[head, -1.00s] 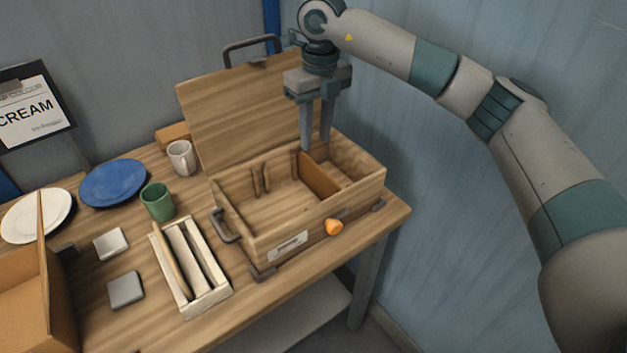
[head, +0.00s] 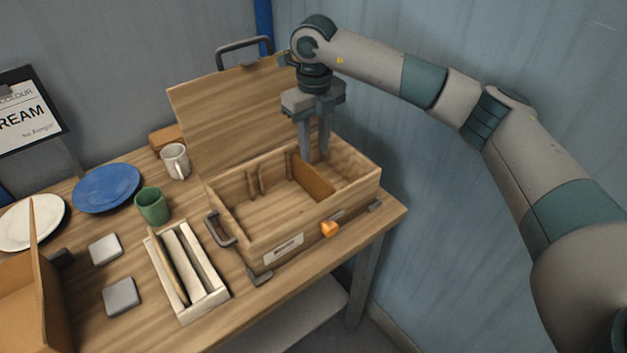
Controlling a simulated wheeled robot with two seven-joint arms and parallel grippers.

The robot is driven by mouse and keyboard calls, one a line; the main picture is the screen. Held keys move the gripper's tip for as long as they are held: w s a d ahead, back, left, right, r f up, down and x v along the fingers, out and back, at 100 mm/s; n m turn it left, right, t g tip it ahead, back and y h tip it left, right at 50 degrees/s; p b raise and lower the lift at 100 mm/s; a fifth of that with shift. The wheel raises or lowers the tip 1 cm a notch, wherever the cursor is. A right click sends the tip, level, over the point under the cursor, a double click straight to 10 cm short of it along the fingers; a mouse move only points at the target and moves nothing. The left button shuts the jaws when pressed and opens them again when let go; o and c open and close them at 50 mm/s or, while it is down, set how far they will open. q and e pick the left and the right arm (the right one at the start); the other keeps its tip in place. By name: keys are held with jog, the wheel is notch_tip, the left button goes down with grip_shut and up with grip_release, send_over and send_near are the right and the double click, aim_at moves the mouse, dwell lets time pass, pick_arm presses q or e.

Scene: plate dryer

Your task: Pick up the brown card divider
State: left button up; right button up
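The brown card divider (head: 314,180) stands upright across the inside of the open wooden box (head: 318,224), splitting it into a larger left part and a smaller right part. My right gripper (head: 315,157) points down at the box, with its fingertips close to the top edge of the divider near its far end. A gap shows between the two fingers, so it is open. The fingers partly hide the divider's far end; I cannot tell whether they straddle it or touch it. My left gripper is not in view.
The box's raised lid (head: 235,115) stands behind it. A wooden tray (head: 204,303), a green cup (head: 152,206), a white mug (head: 175,161), a blue plate (head: 107,188) and a cardboard box (head: 22,310) stand to the left. The blue wall is close on the right.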

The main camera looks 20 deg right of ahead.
aim_at(314, 170)
notch_tip(314, 170, down, 7)
jog(key=p, duration=0.2)
jog(key=shift+p, duration=0.35)
jog(key=shift+f, duration=0.6)
jog(key=shift+f+p, duration=0.55)
jog(key=shift+p, duration=0.25)
notch_tip(314, 170, down, 3)
jog(key=shift+w+r+p, duration=0.1)
jog(key=shift+p, duration=0.8)
jog(key=shift+f, duration=0.65)
grip_shut()
